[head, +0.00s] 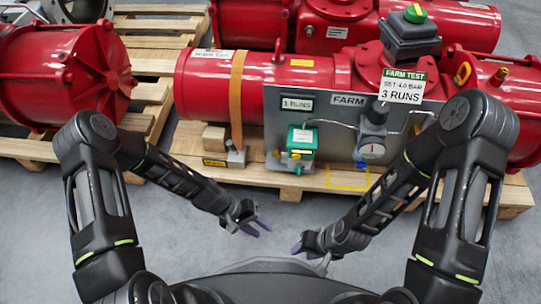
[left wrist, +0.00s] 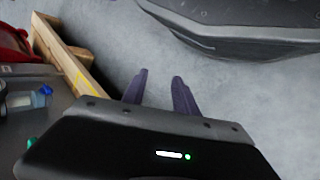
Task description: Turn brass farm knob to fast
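A grey panel (head: 335,140) labelled FARM stands in front of a red actuator (head: 340,80). A green box-shaped unit (head: 302,140) with small brass-coloured parts is on its left half. A dark regulator (head: 372,135) with a round white gauge is on its right half. Which brass part is the farm knob, and its setting, is too small to tell. My left gripper (head: 260,227) is open and empty, in front of and below the panel; its fingers also show apart in the left wrist view (left wrist: 160,90). My right gripper (head: 300,247) is lower and right, touching nothing visible; its finger gap is unclear.
The actuator and panel rest on a wooden pallet (head: 255,178). A sign reading FARM TEST, SET 4.0 BAR, 3 RUNS (head: 402,87) stands above the regulator. Another red actuator (head: 70,75) lies at left. Grey floor is clear before the pallet.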

